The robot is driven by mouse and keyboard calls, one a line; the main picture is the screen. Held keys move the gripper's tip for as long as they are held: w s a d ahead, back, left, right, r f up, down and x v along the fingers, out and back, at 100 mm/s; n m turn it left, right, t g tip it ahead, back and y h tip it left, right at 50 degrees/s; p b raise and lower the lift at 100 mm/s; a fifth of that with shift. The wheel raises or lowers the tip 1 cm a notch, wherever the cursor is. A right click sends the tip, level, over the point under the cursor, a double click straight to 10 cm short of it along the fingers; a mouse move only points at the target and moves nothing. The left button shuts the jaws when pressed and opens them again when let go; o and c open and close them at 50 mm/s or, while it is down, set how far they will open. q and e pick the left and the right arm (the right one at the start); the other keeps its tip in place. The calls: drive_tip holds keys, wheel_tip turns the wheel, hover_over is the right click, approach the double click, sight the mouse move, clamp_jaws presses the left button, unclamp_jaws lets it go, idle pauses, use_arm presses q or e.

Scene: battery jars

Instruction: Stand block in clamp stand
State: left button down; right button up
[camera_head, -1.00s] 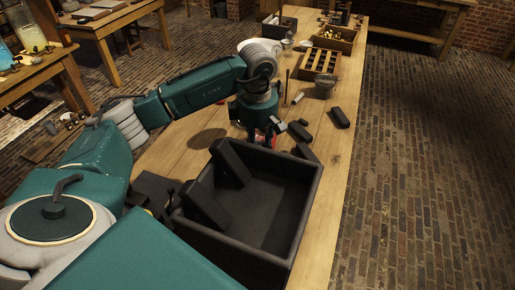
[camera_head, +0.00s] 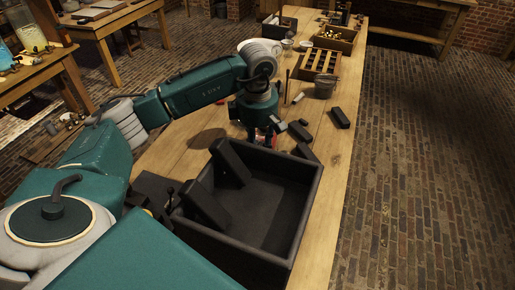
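Several dark blocks lie on the wooden table; one (camera_head: 340,117) is at the right, another (camera_head: 299,131) is closer to my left gripper. Two long dark blocks (camera_head: 230,161) (camera_head: 205,206) lean inside a black open box (camera_head: 300,222). My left gripper (camera_head: 262,139) points down just behind the box's far wall, near the loose blocks. Its fingertips are too small and partly hidden, so I cannot tell whether it holds anything. A thin upright rod (camera_head: 287,84) beyond it may be the clamp stand; its clamp is not clear. I cannot make out my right gripper.
A slotted wooden rack (camera_head: 318,66), a grey pot (camera_head: 325,87) and a wooden tray of small items (camera_head: 334,38) stand farther back. A small white cylinder (camera_head: 298,98) lies near the rod. The table's right strip beside the blocks is bare.

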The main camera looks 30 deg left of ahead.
use_arm(q)
drive_tip(key=shift+f+b, duration=3.3)
drive_tip(key=shift+f, duration=0.75)
drive_tip(key=c, duration=1.3)
unclamp_jaws()
drive_tip(key=shift+r, duration=0.1)
drive_tip(key=shift+o, duration=0.2)
wheel_tip(320, 180, up, 12)
